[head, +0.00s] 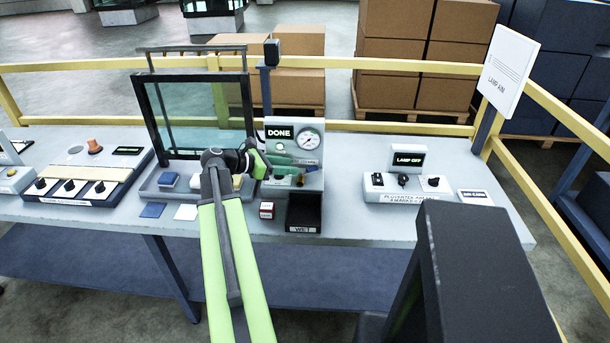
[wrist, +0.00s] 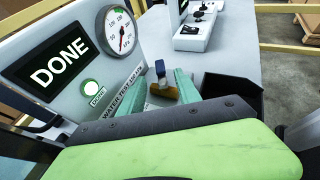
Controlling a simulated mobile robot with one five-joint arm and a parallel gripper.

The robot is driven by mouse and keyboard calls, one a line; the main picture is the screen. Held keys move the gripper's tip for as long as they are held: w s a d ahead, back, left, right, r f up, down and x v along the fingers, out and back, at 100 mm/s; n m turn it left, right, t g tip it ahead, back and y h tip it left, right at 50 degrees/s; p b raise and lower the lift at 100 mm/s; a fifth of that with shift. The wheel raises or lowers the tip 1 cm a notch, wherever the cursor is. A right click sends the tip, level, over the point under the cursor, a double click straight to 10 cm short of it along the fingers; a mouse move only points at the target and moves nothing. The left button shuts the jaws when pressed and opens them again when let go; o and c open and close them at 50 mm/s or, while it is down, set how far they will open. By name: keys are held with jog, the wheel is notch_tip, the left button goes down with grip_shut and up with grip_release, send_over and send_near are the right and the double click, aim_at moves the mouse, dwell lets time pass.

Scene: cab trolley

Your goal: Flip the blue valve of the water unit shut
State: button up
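The water unit (head: 312,128) stands on the bench with a DONE display and a round gauge. It fills the left of the wrist view (wrist: 75,65). The valve shows there as a small blue handle (wrist: 160,68) above a brass body (wrist: 163,91). The handle stands roughly upright in that picture. My gripper (wrist: 165,78) is open, its two teal fingers apart on either side of the valve. I cannot tell whether either finger touches it. In the head view my gripper (head: 303,170) is in front of the unit and mostly hides the valve.
A black bin labelled WET (head: 303,212) stands in front of the unit, with a small red-and-white box (head: 267,210) beside it. A lamp control panel (head: 405,187) is to the right. A framed glass screen (head: 195,115) stands left. Yellow rails run behind the bench.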

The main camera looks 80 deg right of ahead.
aim_at(313, 168)
jog(key=b+x, duration=0.2)
jog(key=x, duration=0.5)
jog(key=shift+s+d+f, duration=0.1)
jog(key=shift+s+f, duration=0.05)
